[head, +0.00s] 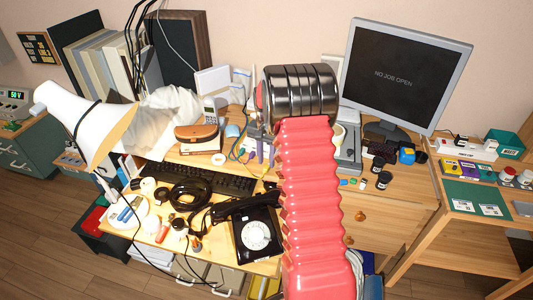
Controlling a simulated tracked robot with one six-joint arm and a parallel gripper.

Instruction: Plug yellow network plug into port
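A thin yellow cable (240,153) curls on the desk just left of my arm. Its yellow plug is too small to make out, and the port cannot be picked out. My arm, with a pink ribbed sleeve and a steel cylinder, covers the middle of the desk. Greyish-purple finger-like parts, seemingly my gripper (261,153), show at the cylinder's lower left, close to the cable. Whether they are open, shut or holding anything cannot be told.
A black dial phone (257,234) with dark coiled cords (190,194) sits at the front. A keyboard (200,178), brown case (198,138), white lamp (95,120) and monitor (398,75) crowd the desk. Small jars (383,180) stand right of my arm.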

